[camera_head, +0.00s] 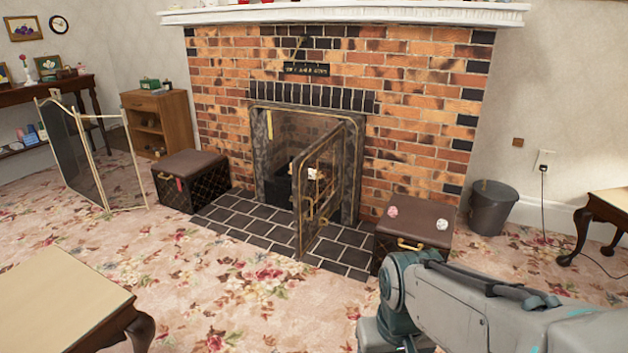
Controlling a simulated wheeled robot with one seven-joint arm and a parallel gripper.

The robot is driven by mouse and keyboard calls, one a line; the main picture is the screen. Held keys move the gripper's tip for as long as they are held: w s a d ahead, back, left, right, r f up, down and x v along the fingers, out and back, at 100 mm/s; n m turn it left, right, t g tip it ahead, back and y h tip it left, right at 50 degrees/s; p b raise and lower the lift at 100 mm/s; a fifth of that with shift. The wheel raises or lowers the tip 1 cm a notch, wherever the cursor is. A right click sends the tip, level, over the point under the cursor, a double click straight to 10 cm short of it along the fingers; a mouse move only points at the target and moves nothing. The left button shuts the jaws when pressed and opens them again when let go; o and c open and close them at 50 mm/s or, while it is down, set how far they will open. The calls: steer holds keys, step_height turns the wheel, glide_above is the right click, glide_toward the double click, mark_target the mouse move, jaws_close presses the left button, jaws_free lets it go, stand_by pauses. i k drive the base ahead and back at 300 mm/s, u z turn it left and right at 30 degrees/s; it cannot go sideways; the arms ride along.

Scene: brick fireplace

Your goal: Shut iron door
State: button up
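The iron door (322,187) of the brick fireplace stands ajar. It is hinged on the right side of the opening and swings out over the dark tiled hearth (262,228). It is a dark framed panel with brass-coloured trim and what looks like a handle or latch near its middle. The dark firebox opening (285,140) shows to the left of and behind the door. My arm comes in at the lower right, in front of the right-hand trunk and apart from the door. My gripper cannot be made out in this view.
A brown trunk (413,222) stands right of the hearth, another (188,178) left of it. A grey bin (492,207) is by the right wall. A folding screen (85,155) stands at left. A low table (58,305) fills the lower left. Open flowered carpet lies before the hearth.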

mark_target(323, 183)
steer(key=u, duration=0.1)
steer(key=i, duration=0.95)
steer(key=z, duration=0.45)
